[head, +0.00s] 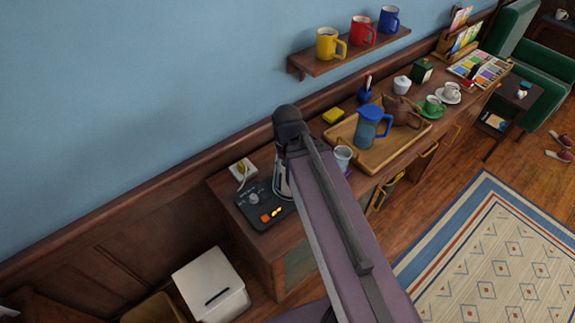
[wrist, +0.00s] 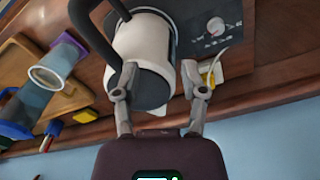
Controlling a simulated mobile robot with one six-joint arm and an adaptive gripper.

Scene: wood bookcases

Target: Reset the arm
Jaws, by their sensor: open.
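My arm (head: 335,230) reaches over the near end of the wooden sideboard, and its wrist hides my gripper in the head view. In the wrist view my gripper (wrist: 155,82) is open, its two fingers spread apart. A white cylindrical vessel with a dark end and a dark handle (wrist: 142,45) shows between and beyond the fingertips. I cannot tell whether the fingers touch it.
A wooden tray (head: 385,152) with a blue jug (head: 370,128) and brown teapot (head: 402,110) lies farther along the sideboard, near a cup (head: 342,158). Above, a wall shelf (head: 330,63) carries yellow, red and blue mugs. A white bin (head: 210,287) stands on the floor. The rug area is open.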

